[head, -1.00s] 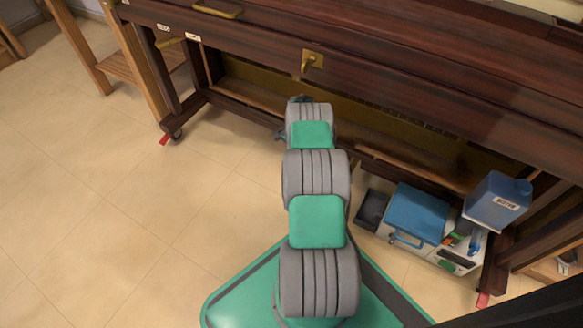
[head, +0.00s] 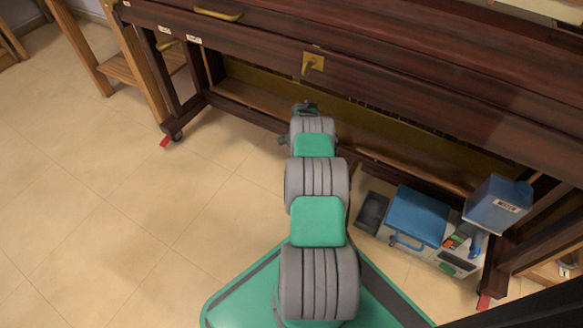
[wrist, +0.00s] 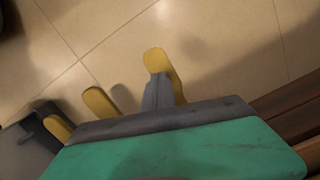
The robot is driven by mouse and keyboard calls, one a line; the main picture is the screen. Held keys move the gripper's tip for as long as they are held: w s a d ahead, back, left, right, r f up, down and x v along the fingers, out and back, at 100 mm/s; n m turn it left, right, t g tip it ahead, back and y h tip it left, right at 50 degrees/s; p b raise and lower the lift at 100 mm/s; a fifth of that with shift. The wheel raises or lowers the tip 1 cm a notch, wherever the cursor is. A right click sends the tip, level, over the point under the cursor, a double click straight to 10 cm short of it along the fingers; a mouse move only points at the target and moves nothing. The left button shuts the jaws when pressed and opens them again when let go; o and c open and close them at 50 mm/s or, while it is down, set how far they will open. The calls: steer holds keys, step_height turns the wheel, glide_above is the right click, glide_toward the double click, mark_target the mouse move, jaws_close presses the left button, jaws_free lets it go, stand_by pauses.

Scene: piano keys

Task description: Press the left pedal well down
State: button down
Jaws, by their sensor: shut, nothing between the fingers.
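In the wrist view three yellow pedals show over the floor. The rightmost in that picture, the left pedal (wrist: 167,68), lies under the tips of my gripper (wrist: 158,76). The middle pedal (wrist: 98,102) and the right pedal (wrist: 58,127) lie to its lower left, clear of the fingers. My gripper is shut and empty, its tips overlapping the left pedal in the picture. I cannot tell whether they touch it or how far down it is. In the head view my arm hides the pedals and the fingers.
The dark wooden piano (head: 420,95) stands across the back, its body above my arm. A black tray (head: 372,211), a white-and-blue box (head: 417,217) and a blue container (head: 497,205) stand at right. The floor at left (head: 110,220) is clear.

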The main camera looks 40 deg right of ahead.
steer(key=shift+d+r, duration=0.2)
steer(key=shift+d, duration=0.5)
step_height(320, 180, up, 8)
steer(key=p, duration=0.3)
steer(key=shift+d, duration=0.35)
steer(key=shift+f, duration=0.1)
